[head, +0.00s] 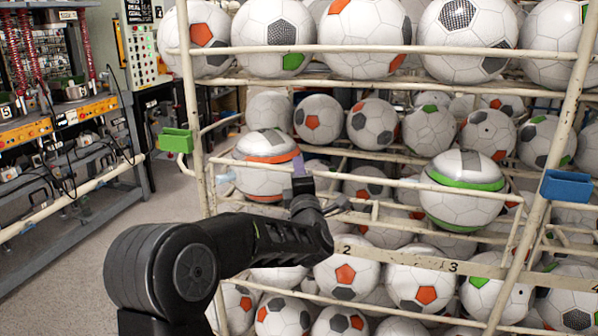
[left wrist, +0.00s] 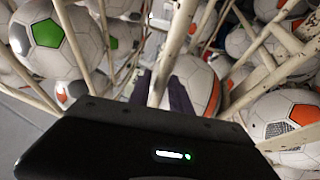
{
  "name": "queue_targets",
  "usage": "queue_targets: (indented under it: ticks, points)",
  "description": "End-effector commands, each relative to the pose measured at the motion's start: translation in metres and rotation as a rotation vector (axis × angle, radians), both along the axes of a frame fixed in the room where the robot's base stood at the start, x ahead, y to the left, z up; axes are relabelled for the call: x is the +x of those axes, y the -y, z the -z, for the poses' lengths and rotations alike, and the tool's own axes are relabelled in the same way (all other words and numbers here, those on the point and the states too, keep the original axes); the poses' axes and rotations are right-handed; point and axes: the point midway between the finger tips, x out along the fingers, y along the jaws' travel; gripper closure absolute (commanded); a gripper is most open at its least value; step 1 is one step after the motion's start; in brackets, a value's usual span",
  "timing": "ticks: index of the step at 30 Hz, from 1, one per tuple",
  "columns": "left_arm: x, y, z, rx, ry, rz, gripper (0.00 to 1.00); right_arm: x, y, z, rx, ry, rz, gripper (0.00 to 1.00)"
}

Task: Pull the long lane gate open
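The cream-coloured rails (head: 390,182) that cross the middle of the ball rack look like the lane gates; I cannot tell which one is the long gate. My left gripper (head: 301,180) is at these rails, just right of a ball with orange bands (head: 268,147). In the left wrist view a cream bar (left wrist: 176,45) runs down to my left gripper (left wrist: 163,88), with a purple finger showing on each side of it. Whether the fingers press on the bar is unclear. A ball with green bands (head: 463,170) rests at the right. My right gripper is not in view.
Rows of soccer balls (head: 268,30) fill the rack above, behind and below. A slanted rack post (head: 545,170) stands at the right, with a blue block (head: 566,187). A green block (head: 175,140) is at the left post.

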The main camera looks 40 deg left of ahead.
Motion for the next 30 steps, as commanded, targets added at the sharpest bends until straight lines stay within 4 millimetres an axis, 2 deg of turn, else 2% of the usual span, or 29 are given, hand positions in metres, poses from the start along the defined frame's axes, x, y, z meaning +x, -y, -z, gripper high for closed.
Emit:
queue_targets:
  ticks: [1,8,30]
  points:
    - [-0.0001,0.0001,-0.0001,0.000,0.000,0.000,0.80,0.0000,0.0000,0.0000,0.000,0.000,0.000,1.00]
    - [-0.0001,0.0002,0.0000,0.000,0.000,0.000,0.99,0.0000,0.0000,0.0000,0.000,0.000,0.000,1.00]
    - [-0.0001,0.0003,0.0003,-0.001,-0.001,0.000,1.00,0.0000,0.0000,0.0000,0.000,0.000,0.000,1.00]
